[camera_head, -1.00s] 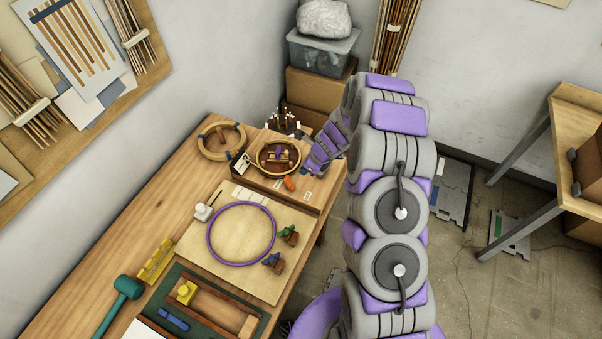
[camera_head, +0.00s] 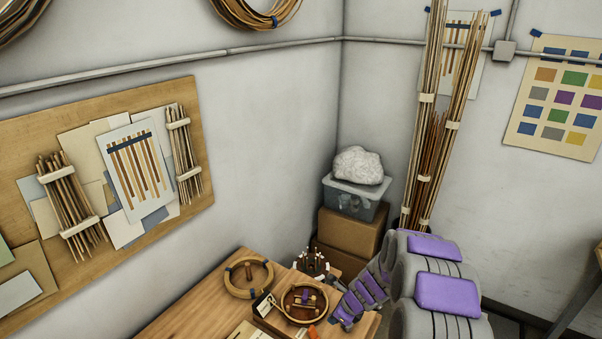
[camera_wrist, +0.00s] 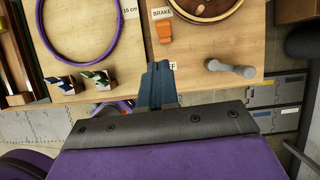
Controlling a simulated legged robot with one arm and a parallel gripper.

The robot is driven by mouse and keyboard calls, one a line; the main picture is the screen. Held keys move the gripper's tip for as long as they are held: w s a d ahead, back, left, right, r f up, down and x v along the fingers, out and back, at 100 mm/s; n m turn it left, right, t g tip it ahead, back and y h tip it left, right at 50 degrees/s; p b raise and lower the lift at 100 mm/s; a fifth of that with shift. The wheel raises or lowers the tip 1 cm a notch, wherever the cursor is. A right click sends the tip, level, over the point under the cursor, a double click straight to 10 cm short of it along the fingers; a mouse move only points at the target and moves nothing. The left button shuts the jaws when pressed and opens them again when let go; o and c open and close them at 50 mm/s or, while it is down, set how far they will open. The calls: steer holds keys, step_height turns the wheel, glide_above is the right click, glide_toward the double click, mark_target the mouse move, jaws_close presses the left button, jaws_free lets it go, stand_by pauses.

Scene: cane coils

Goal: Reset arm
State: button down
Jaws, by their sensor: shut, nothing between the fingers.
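My arm shows in the head view at the lower right, its purple and grey links reaching toward the workbench (camera_head: 205,300). My gripper (camera_wrist: 157,72) points up from the bottom of the wrist view. Its blue-grey fingers are together with nothing between them. They sit over the bench's front edge, below an orange lever (camera_wrist: 165,31) marked BRAKE and left of a grey-handled knob (camera_wrist: 232,68). In the head view the fingertips are hard to make out near the round wooden fixture (camera_head: 304,303).
A purple ring (camera_wrist: 80,58) lies on a pale board at the left, with two small clamps below it. A wooden ring (camera_head: 248,278) lies on the bench. Cardboard boxes (camera_head: 350,229) with a clear bin (camera_head: 355,200) and cane bundles (camera_head: 440,130) stand in the corner.

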steer(key=s+a+r+n+g+b, duration=0.1)
steer(key=s+a+r+n+b, duration=0.2)
steer(key=s+r+n+b, duration=0.35)
steer(key=s+a+r+n+g+b, duration=0.1)
steer(key=s+a+r+n+b, duration=0.25)
steer(key=s+n, duration=0.5)
steer(key=s+d+f+n+g+h+b, duration=0.1)
steer(key=s+d+n+b, duration=0.1)
steer(key=s, duration=0.7)
steer(key=s+d+f+n+h+b, duration=0.1)
steer(key=s+n+b, duration=0.3)
steer(key=s, duration=0.4)
steer(key=s+d+f+n+g+h+b, duration=0.1)
steer(key=s+d+n+h+b, duration=0.1)
steer(key=s, duration=0.7)
steer(key=shift+s+d+f+n+g+b, duration=0.35)
steer(key=shift+d+n+b, duration=0.65)
steer(key=shift+b, duration=0.85)
